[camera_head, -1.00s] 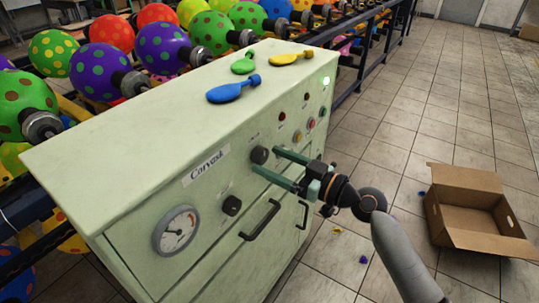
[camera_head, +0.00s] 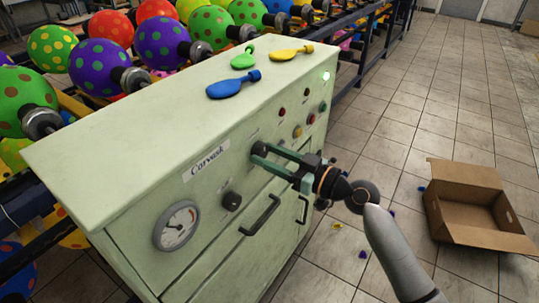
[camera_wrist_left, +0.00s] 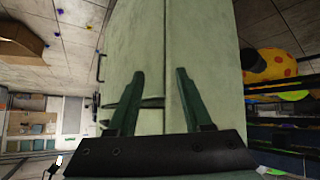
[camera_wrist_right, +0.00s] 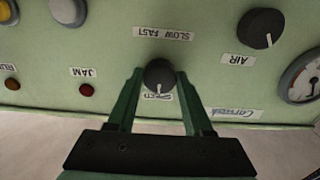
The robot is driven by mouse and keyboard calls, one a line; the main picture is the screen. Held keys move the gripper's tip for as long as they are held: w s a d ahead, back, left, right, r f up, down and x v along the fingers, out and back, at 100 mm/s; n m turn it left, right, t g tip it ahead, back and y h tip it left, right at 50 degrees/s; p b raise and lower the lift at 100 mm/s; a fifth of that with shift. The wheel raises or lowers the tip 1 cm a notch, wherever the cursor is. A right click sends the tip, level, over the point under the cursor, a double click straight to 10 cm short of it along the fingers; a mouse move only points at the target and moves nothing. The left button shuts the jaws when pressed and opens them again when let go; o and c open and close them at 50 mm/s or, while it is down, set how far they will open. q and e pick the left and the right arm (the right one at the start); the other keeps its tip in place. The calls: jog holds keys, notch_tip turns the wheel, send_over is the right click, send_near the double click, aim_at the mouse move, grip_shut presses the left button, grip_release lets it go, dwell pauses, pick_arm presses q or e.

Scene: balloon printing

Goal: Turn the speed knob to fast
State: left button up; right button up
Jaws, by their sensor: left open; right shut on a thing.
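The black speed knob (camera_wrist_right: 160,73) is on the pale green machine panel, by an upside-down "SLOW FAST" label (camera_wrist_right: 163,33) in the right wrist view. Its white mark points down in that picture, to the side away from that label. My right gripper (camera_wrist_right: 159,76) is shut on the knob, one green finger on each side. In the head view, my right gripper (camera_head: 258,153) reaches the panel from the right and mostly hides the knob. My left gripper (camera_wrist_left: 152,85) is open and empty in the left wrist view, facing the machine; it is not in the head view.
The air knob (camera_head: 231,201) and gauge (camera_head: 176,226) are left of the speed knob. Coloured buttons (camera_head: 297,131) are to its right, black handles (camera_head: 260,215) below. Deflated balloons (camera_head: 234,85) lie on top. A cardboard box (camera_head: 470,205) stands on the floor.

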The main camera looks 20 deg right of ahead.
grip_shut()
